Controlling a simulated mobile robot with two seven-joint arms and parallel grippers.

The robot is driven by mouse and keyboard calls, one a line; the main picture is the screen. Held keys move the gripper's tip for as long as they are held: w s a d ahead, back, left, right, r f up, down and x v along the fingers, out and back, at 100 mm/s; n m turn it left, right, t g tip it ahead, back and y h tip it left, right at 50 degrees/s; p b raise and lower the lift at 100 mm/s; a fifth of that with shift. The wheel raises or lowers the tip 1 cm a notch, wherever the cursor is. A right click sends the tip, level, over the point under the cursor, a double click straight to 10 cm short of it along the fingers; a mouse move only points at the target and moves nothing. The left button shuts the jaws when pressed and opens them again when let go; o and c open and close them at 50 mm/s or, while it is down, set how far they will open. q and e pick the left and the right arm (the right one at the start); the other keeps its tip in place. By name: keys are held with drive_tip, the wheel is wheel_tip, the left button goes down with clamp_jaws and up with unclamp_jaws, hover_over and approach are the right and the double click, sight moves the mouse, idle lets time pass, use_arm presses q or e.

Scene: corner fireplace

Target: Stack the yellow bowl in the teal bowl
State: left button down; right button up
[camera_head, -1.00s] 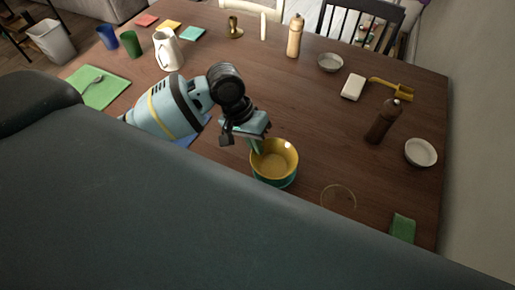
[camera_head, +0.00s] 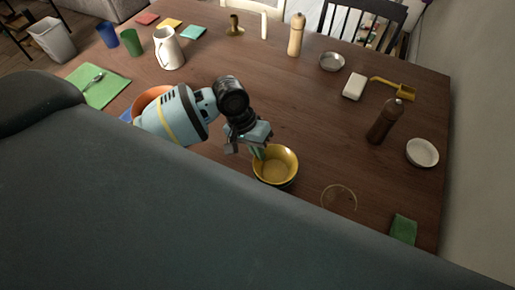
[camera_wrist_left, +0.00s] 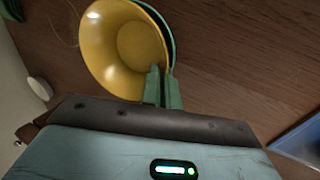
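The yellow bowl (camera_head: 275,168) is near the table's front edge in the head view. It also fills the upper left of the left wrist view (camera_wrist_left: 120,45). The teal bowl (camera_wrist_left: 166,30) shows as a thin rim behind the yellow one in the wrist view. The yellow bowl is over or partly inside it; how deeply is hidden. My left gripper (camera_head: 259,153) is at the yellow bowl's left rim. In the wrist view its fingers (camera_wrist_left: 162,88) are close together, pinching that rim. My right gripper is not in view.
An orange bowl (camera_head: 152,98) stands behind my left arm. A clear glass (camera_head: 339,199), a green cloth (camera_head: 403,229), a brown bottle (camera_head: 384,122) and a white bowl (camera_head: 422,153) are to the right. The table's middle is mostly clear.

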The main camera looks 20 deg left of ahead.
use_arm(q)
drive_tip(key=shift+f, duration=0.15)
drive_tip(key=c, duration=1.7)
unclamp_jaws()
drive_tip(key=shift+s+f, duration=0.1)
drive_tip(key=shift+f, duration=0.05)
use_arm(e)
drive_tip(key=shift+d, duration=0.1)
